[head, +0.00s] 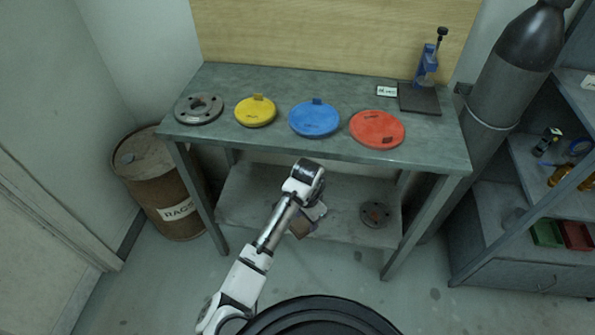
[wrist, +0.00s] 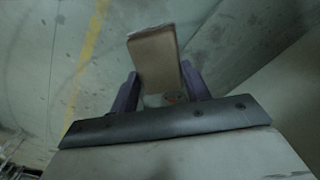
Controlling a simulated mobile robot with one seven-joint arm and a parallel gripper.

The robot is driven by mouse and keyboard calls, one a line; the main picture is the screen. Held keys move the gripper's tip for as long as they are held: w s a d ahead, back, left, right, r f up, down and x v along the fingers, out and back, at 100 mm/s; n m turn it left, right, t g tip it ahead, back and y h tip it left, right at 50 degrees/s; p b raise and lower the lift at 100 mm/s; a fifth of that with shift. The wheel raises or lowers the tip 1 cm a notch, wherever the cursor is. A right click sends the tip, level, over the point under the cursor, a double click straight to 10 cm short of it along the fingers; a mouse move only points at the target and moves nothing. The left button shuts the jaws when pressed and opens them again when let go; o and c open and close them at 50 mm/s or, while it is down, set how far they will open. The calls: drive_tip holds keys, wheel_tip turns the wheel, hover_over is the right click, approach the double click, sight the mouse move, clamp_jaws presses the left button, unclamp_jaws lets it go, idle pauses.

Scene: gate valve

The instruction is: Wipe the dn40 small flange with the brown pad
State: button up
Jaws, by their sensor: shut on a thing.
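The brown pad (wrist: 155,58) is between the two purple fingers of my gripper (wrist: 160,88) in the wrist view, and the gripper is shut on it. In the head view the pad (head: 300,229) shows partly behind my wrist, in front of the lower shelf. A grey flange (head: 199,109) with a central hole lies at the left end of the bench top. A smaller-looking dark flange (head: 376,214) with a reddish centre lies on the lower shelf, to the right of my gripper (head: 306,222). I cannot read which one is dn40. The pad appears apart from both flanges.
Yellow (head: 255,112), blue (head: 314,120) and red (head: 377,129) discs lie on the bench top (head: 240,82). A blue clamp stand (head: 428,66) stands at its right. A rusty drum (head: 160,185) is left; a gas cylinder (head: 505,75) and shelving (head: 490,220) are right.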

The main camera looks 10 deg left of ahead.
drive_tip(key=s+d+f+n+b, duration=0.1)
drive_tip(key=d+f+n+b, duration=0.1)
drive_tip(key=f, duration=0.9)
drive_tip(key=s+d+f+n+b, duration=0.2)
drive_tip(key=f+n+b, duration=0.1)
drive_tip(key=f, duration=0.8)
drive_tip(key=s+d+f+n+b, duration=0.2)
drive_tip(key=d+f+n+b, duration=0.1)
drive_tip(key=f, duration=0.8)
drive_tip(key=shift+b, duration=0.75)
